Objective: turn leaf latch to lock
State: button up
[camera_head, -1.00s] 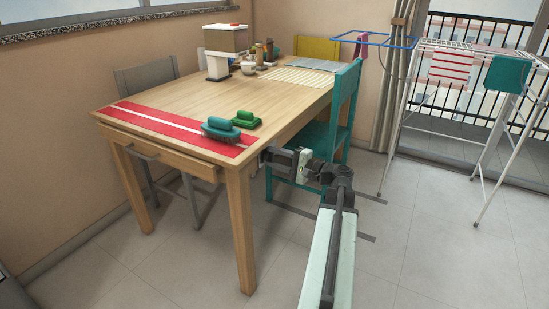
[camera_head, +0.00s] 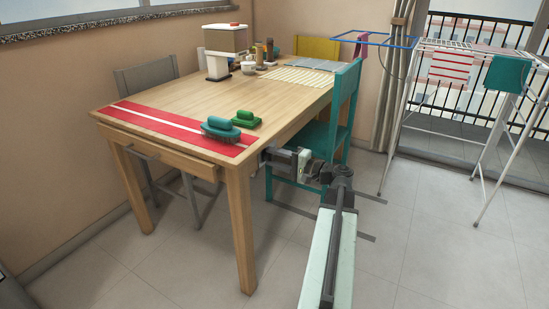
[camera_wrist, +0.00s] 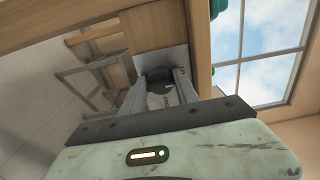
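The leaf latch shows in the wrist view as a dark rounded knob (camera_wrist: 160,74) on a grey plate (camera_wrist: 174,57) under the wooden table. My gripper (camera_wrist: 162,84) has a finger on each side of the knob, and the fingertips seem to lie against it. In the head view my gripper (camera_head: 267,156) reaches under the right edge of the table (camera_head: 190,92), close to its near corner. The latch itself is hidden there by the tabletop and my gripper. The knob's exact turn angle is hard to tell.
A table leg (camera_head: 241,230) stands just left of my gripper. A teal chair (camera_head: 341,115) stands close behind my arm. A drying rack (camera_head: 470,50) is at the right. The front floor is clear.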

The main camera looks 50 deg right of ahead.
jog(key=o, duration=0.4)
jog(key=v, duration=0.8)
jog(key=shift+w, duration=0.1)
